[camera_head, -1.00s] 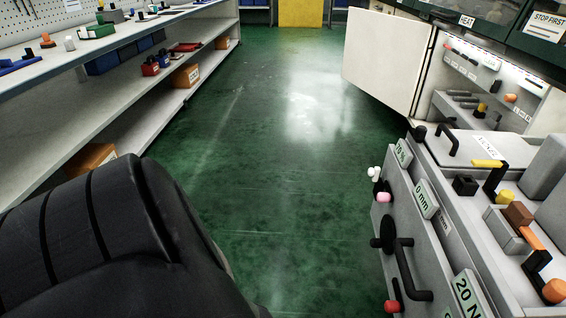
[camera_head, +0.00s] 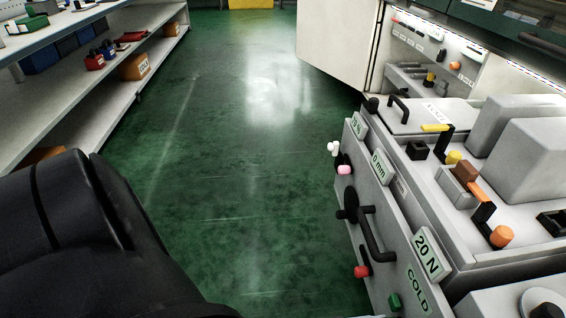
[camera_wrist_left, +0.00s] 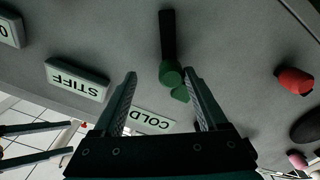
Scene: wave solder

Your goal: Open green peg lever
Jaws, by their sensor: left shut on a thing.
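The green peg lever, a dark bar with a green rounded end (camera_wrist_left: 172,73), stands on the grey panel next to the COLD label (camera_wrist_left: 152,122) in the left wrist view. In the head view its green part (camera_head: 395,302) shows low on the machine's front. My left gripper (camera_wrist_left: 161,76) is around the green end, which lies nearer the right-hand finger in the picture. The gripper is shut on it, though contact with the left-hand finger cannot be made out. The left gripper is outside the head view.
A red knob (camera_head: 361,271), a pink knob (camera_head: 344,170) and a black handle (camera_head: 374,238) stick out from the front. The STIFF label (camera_wrist_left: 76,80) is beside the lever. A cabinet door (camera_head: 335,40) stands open. Shelves (camera_head: 100,85) line the left; green floor between is clear.

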